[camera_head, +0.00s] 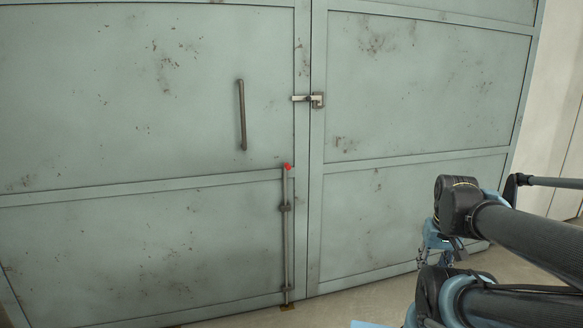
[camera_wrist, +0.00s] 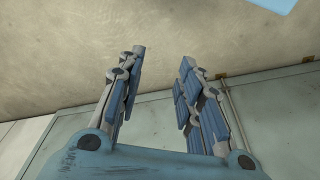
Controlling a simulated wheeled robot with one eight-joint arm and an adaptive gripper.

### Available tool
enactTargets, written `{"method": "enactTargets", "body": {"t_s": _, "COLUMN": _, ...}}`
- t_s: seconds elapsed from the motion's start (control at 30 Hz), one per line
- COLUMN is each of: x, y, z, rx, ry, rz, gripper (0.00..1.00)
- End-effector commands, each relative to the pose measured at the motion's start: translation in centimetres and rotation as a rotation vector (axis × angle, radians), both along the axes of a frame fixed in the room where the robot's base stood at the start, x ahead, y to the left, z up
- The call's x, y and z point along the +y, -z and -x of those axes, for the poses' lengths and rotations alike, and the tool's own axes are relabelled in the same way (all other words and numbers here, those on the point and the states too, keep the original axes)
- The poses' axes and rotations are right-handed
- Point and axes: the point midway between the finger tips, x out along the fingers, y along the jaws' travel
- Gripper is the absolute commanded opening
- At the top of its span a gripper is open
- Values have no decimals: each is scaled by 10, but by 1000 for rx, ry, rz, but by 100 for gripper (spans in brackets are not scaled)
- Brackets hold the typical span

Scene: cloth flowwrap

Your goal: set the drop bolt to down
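The drop bolt (camera_head: 285,248) is a thin upright metal rod with a red top end, low on the left door leaf beside the seam. My gripper (camera_wrist: 163,56) is open and empty, fingers wide apart. In the head view it is partly hidden behind my arm, right of the bolt and apart from it.
The pale green double door (camera_head: 420,90) stands closed. A latch (camera_head: 309,99) spans the seam above the bolt, and a bar handle (camera_head: 242,115) is on the left leaf. The floor (camera_head: 362,303) before the doors looks clear. A pale wall (camera_head: 552,110) stands at the right.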

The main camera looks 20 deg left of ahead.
Motion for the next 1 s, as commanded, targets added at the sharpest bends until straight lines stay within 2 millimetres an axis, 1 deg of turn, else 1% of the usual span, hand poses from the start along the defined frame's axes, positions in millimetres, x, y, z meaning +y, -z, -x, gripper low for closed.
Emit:
{"method": "enactTargets", "body": {"t_s": 0.27, "x": 0, "y": 0, "z": 0, "rx": 0, "ry": 0, "rz": 0, "gripper": 33}}
{"method": "enactTargets", "body": {"t_s": 0.33, "x": 0, "y": 0, "z": 0, "rx": 0, "ry": 0, "rz": 0, "gripper": 39}}
{"method": "enactTargets", "body": {"t_s": 0.4, "x": 1, "y": -5, "z": 6, "rx": -15, "ry": -3, "rz": -4, "gripper": 39}}
{"method": "enactTargets", "body": {"t_s": 0.47, "x": 5, "y": -7, "z": 2, "rx": -27, "ry": -9, "rz": -15, "gripper": 39}}
{"method": "enactTargets", "body": {"t_s": 0.57, "x": 18, "y": -13, "z": -16, "rx": -60, "ry": -28, "rz": -49, "gripper": 39}}
{"method": "enactTargets", "body": {"t_s": 0.67, "x": 41, "y": -23, "z": -42, "rx": -114, "ry": -54, "rz": -109, "gripper": 39}}
{"method": "enactTargets", "body": {"t_s": 0.8, "x": 79, "y": -40, "z": -84, "rx": -203, "ry": -92, "rz": -212, "gripper": 39}}
{"method": "enactTargets", "body": {"t_s": 0.87, "x": 96, "y": -47, "z": -102, "rx": -239, "ry": -104, "rz": -258, "gripper": 39}}
{"method": "enactTargets", "body": {"t_s": 1.0, "x": 138, "y": -65, "z": -139, "rx": -318, "ry": -128, "rz": -367, "gripper": 39}}
